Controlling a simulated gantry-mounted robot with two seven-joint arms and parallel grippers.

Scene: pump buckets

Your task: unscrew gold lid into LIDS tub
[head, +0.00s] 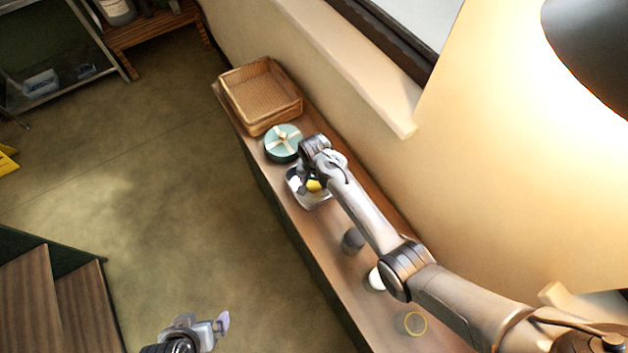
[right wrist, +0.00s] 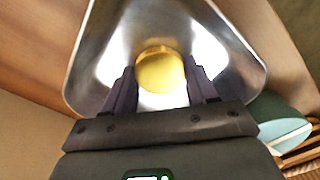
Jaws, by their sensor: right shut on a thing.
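A gold-yellow round lid (right wrist: 160,70) is between the two dark fingers of my right gripper (right wrist: 160,88), which is shut on it. The lid also shows as a yellow spot in the head view (head: 314,185). Behind it in the right wrist view is a shiny metal tub (right wrist: 85,80), which in the head view (head: 318,203) lies under my right gripper. No lettering is readable on the tub, and I cannot tell the lid's height over it. A white patch shows just below the lid. My left gripper (head: 221,324) is low over the floor, away from the shelf; its opening is unclear.
A wicker basket (head: 258,88) and a round green box (head: 283,141) with a cream ribbon stand farther along the narrow wooden shelf. The wall borders the shelf.

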